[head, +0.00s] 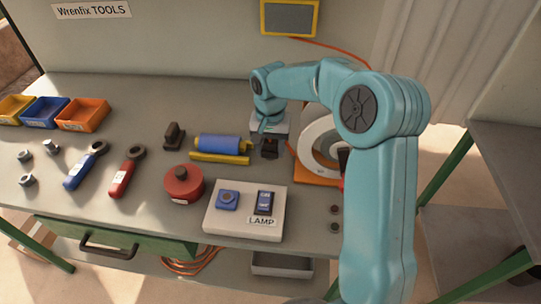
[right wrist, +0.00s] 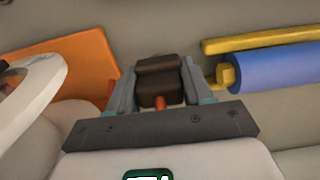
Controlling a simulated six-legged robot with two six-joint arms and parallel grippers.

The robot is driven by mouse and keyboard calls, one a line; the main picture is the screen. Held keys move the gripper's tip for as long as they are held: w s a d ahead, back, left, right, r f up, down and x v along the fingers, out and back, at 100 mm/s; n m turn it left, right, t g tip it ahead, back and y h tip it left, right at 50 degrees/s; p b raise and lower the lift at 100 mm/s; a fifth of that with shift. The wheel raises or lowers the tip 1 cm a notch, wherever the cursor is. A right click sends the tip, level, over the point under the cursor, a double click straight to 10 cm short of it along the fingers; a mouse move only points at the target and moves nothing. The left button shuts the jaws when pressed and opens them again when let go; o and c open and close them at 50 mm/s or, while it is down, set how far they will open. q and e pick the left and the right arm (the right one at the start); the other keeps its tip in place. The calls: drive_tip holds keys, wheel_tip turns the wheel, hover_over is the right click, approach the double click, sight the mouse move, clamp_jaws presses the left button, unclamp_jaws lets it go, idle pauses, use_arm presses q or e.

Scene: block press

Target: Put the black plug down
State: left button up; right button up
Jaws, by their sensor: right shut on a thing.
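My right gripper (head: 268,137) points down over the workbench, just right of the blue roller. It is shut on the black plug (head: 269,150). In the right wrist view the dark brown-black plug (right wrist: 158,78) sits between the two grey fingers of the right gripper (right wrist: 158,88), with a short orange piece at its near end. The plug's underside is hidden, so I cannot tell whether it touches the bench. My left gripper is not in view.
The blue roller (head: 220,143) on its yellow frame is close left of the plug. An orange base with a white ring (head: 318,135) is close right. A lamp switch box (head: 240,228) and a red round thing (head: 183,190) are nearer. A dark block (head: 174,137) stands left.

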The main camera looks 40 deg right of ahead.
sight(270, 156)
wheel_tip(270, 156, down, 3)
drive_tip(key=shift+f, duration=0.2)
drive_tip(key=shift+f+b, duration=0.5)
drive_tip(key=shift+f, duration=0.1)
drive_tip(key=o, duration=1.4)
